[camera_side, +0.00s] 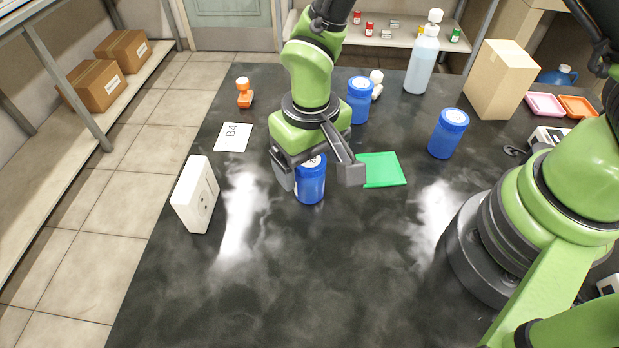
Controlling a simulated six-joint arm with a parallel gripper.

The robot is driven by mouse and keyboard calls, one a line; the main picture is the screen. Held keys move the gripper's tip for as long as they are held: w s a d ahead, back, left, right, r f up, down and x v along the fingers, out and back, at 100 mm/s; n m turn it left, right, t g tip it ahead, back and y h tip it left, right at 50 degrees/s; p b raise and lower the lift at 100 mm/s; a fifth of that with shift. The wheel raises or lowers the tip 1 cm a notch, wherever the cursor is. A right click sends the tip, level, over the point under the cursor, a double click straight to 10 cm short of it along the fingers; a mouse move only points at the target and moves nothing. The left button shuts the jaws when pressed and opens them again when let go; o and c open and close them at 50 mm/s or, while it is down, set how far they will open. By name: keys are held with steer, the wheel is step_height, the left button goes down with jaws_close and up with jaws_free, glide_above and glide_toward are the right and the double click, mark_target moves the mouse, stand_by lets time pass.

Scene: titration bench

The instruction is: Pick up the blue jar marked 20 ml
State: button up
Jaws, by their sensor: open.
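A blue jar (311,187) stands upright on the dark bench, partly under my gripper. Part of a white label shows at its top, but the marking is too small to read for sure. My gripper (318,178) is open, with one finger to the left of this jar and the other to its right; I cannot tell whether either touches it. A second blue jar (360,106) stands behind my wrist. A third blue jar (447,138) stands farther right. Both have white round lid labels that I cannot read.
A green square (384,171) lies right of my gripper. A white socket box (195,194) and a B4 card (233,137) are on the left, with an orange stamp-like object (244,93) behind. A white bottle (421,62) and cardboard box (499,80) stand at the back. The front bench is clear.

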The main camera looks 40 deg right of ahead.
steer(key=shift+f, duration=1.45)
steer(key=c, duration=1)
steer(key=shift+r, duration=0.1)
